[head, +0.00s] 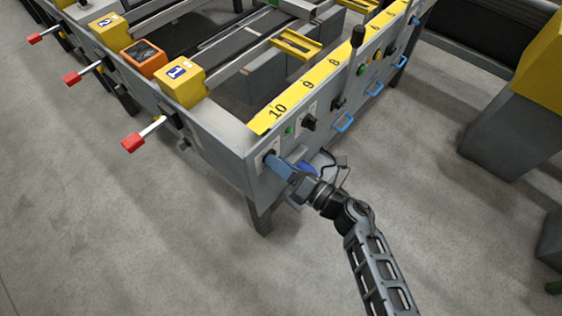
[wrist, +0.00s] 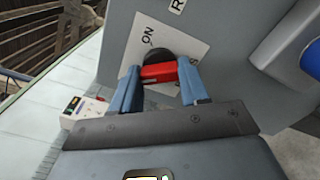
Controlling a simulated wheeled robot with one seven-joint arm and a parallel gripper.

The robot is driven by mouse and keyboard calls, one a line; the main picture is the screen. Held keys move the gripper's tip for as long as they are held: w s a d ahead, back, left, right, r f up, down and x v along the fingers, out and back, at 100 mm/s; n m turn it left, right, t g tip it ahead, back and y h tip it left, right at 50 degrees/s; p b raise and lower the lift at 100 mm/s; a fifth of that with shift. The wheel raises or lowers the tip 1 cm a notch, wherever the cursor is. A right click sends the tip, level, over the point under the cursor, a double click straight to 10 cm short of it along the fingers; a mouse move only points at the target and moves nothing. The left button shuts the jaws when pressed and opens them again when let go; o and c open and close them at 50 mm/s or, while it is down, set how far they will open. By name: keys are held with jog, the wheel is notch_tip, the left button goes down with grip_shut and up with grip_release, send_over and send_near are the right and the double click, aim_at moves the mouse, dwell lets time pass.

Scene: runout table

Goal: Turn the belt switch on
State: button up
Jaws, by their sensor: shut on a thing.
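The belt switch shows in the wrist view as a black round dial (wrist: 157,55) with a red handle (wrist: 159,73), on a pale plate (wrist: 135,48) marked "ON". The red handle lies nearly level across that picture, and "ON" stands above its left part. My gripper (wrist: 158,78) has its two blue fingers at either end of the red handle, shut on it. In the head view my gripper (head: 271,161) reaches the end panel near the table's front corner, and it hides most of the switch.
A black knob (head: 308,123) and a green lamp (head: 289,131) sit right of the switch in the head view. A blue round fitting (wrist: 309,58) juts out close to my gripper's right. Blue handles (head: 344,122) line the panel. Floor (head: 170,240) in front is clear.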

jog(key=shift+m+p, duration=3.05)
jog(key=shift+m, duration=4.75)
jog(key=shift+f, duration=0.1)
jog(key=o, duration=1.1)
jog(key=shift+c, duration=0.2)
jog(key=v, duration=0.7)
jog(key=shift+s+d+p, duration=0.25)
jog(key=shift+d+p, duration=0.1)
jog(key=shift+p, duration=0.1)
